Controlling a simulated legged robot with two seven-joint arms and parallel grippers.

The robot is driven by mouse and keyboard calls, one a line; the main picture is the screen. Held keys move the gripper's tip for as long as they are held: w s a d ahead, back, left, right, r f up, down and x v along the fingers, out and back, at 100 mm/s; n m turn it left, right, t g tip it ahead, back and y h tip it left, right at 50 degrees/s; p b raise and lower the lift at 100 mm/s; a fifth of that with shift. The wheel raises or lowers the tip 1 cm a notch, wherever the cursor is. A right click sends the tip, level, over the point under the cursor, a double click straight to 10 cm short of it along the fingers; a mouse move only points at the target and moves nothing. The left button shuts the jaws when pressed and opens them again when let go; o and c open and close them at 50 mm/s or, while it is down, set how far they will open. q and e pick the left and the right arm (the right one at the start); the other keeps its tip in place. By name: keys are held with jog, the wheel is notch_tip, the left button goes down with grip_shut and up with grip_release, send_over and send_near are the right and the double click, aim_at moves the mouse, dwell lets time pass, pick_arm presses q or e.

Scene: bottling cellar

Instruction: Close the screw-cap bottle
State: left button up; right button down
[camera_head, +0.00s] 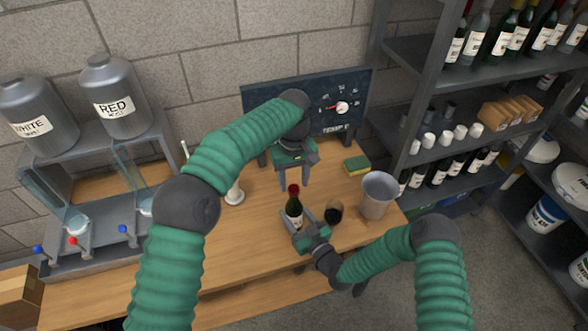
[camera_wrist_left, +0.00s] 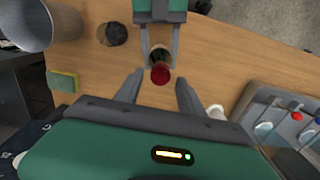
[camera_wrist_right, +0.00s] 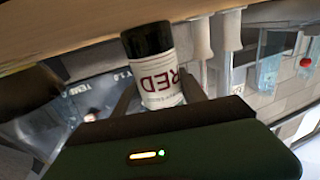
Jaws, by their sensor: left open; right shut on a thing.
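The dark wine bottle (camera_head: 295,209) stands upright on the wooden table with a red cap (camera_head: 293,190) on its top. My right gripper (camera_head: 296,223) is shut around the bottle's body; its "RED" label (camera_wrist_right: 162,85) shows between the fingers in the right wrist view. My left gripper (camera_head: 293,182) is open and points down above the bottle. In the left wrist view the red cap (camera_wrist_left: 160,74) lies just beyond the gap between the left fingertips (camera_wrist_left: 157,92), apparently untouched. Whether the cap is seated tightly cannot be told.
A dark-filled glass (camera_head: 334,213) stands close right of the bottle, and a grey bucket (camera_head: 378,194) farther right. A sponge (camera_head: 356,164) and a gauge board (camera_head: 345,105) are behind. A white-based stand (camera_head: 235,194) and the dispenser rack (camera_head: 110,245) are left.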

pick_arm(q)
jog(key=shift+f, duration=0.85)
grip_shut()
jog(key=m, duration=0.4)
jog(key=shift+m, duration=0.3)
jog(key=m, duration=0.7)
jog(key=shift+o, duration=0.4)
grip_release()
